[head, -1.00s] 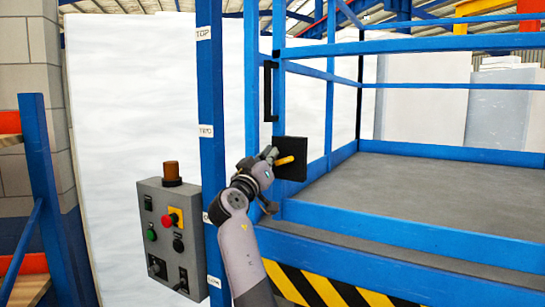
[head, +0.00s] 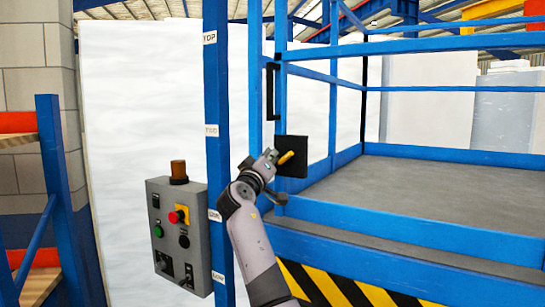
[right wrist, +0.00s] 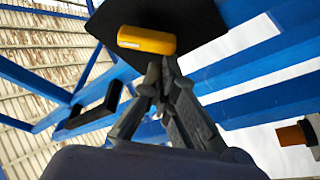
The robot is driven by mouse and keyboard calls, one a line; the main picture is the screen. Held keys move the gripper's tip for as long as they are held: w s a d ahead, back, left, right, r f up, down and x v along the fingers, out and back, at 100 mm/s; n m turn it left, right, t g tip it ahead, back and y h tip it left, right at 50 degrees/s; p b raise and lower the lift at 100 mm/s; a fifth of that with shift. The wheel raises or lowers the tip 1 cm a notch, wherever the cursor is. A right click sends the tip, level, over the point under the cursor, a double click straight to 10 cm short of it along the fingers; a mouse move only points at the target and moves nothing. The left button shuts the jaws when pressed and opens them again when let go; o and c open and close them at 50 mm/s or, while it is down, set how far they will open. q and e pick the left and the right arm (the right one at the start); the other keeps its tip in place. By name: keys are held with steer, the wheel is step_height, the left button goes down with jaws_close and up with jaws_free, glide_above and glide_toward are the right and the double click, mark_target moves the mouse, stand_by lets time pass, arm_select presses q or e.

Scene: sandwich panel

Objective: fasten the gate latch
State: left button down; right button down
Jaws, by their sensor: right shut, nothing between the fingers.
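The gate latch is a black plate (head: 298,164) with a yellow handle (head: 286,157), mounted on the blue gate frame. In the right wrist view the yellow handle (right wrist: 146,40) lies across the black plate (right wrist: 190,18). My right gripper (head: 272,155) is at the left end of the handle in the head view. In the right wrist view my right gripper (right wrist: 158,72) has its fingertips together just below the handle, with nothing between them. I cannot tell whether the fingertips touch the handle. My left gripper is in neither view.
A black vertical grab handle (head: 270,91) is above the latch. A grey control box (head: 178,250) with a red button and amber lamp stands left of my arm, beside a blue post (head: 217,110). Blue rails (head: 420,45) surround the grey platform floor (head: 440,195).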

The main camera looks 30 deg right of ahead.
steer(key=shift+f+n, duration=0.1)
steer(key=shift+n, duration=0.6)
steer(key=shift+f+n+y, duration=0.1)
steer(key=shift+n+y, duration=0.2)
stand_by(1.0)
